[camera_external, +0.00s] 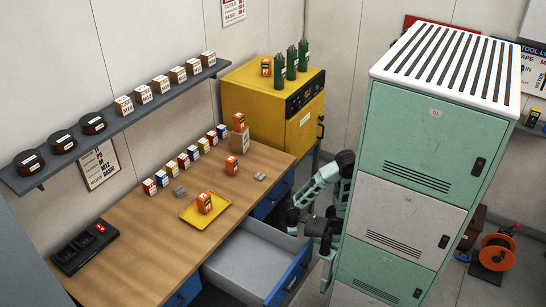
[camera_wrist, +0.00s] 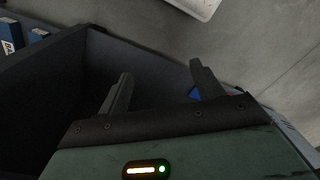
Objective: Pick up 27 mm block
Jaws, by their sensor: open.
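No block with a readable 27 mm mark shows. Small grey pieces lie on the wooden workbench (camera_external: 142,232): one left of the yellow tray (camera_external: 190,217), the grey piece (camera_external: 180,191), and another grey piece (camera_external: 260,177) near the right edge. I cannot read their size. In the wrist view my gripper (camera_wrist: 160,84) is open, its two dark fingers apart with nothing between them. In the external view my arm and gripper are right of the open drawer, partly hidden by the green locker.
The open drawer (camera_external: 243,258) looks empty where visible. The tall locker (camera_external: 415,135) stands at the right. Orange devices, a row of small boxes and a black charger (camera_external: 84,248) are on the bench. In the wrist view, blue boxes (camera_wrist: 9,37) sit at upper left.

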